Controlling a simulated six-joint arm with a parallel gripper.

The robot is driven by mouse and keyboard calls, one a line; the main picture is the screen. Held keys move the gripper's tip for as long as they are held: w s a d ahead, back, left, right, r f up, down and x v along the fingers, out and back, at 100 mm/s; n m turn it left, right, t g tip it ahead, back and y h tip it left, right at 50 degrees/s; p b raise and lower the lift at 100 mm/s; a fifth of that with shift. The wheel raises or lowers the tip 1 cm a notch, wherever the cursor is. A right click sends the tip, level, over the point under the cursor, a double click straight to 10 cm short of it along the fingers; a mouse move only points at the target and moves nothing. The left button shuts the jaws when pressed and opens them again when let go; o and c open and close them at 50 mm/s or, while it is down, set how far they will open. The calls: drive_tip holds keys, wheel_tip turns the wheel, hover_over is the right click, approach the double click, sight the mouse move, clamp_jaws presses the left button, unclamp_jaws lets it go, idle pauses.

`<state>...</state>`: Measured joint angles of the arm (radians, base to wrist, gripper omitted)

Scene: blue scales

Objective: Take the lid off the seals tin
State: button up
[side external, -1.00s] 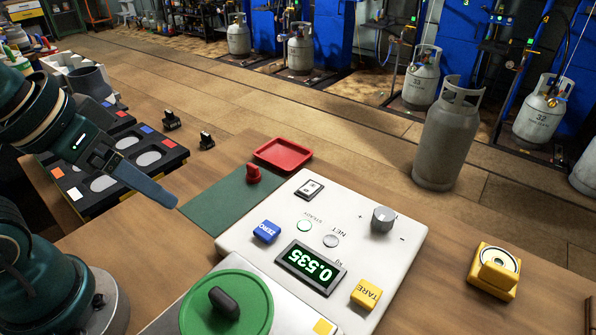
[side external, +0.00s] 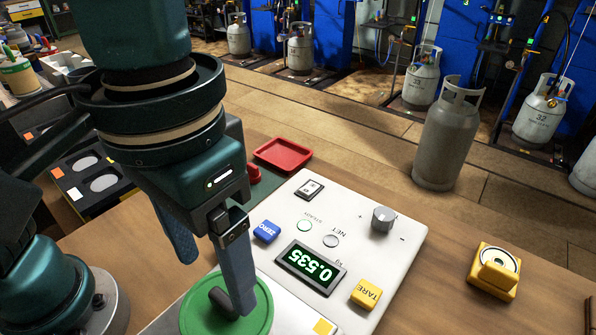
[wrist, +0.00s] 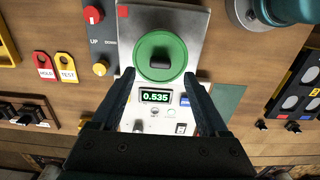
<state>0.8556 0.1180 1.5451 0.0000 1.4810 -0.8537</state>
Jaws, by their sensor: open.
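A round green lid (side external: 190,312) with a dark bar handle (side external: 219,302) is at the near end of the scale. In the wrist view the lid (wrist: 144,48) is top centre, its handle (wrist: 160,62) upright in the middle. The tin's body below it is hidden. My gripper (side external: 216,285) hangs over the lid, pointing down. In the wrist view my gripper (wrist: 157,79) is open and empty, its two fingers apart on either side of the handle's line and just below it. I cannot tell the height gap.
The scale's white panel (side external: 350,255) reads 0.535. It has a blue ZERO button (side external: 266,232), a yellow TARE button (side external: 366,293) and a knob. A red tray (side external: 283,155), a yellow block (side external: 494,272) and a grey gas cylinder (side external: 447,140) stand around it.

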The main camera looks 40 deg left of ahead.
sight(222, 298)
drive_tip(key=shift+f, duration=2.25)
clamp_jaws()
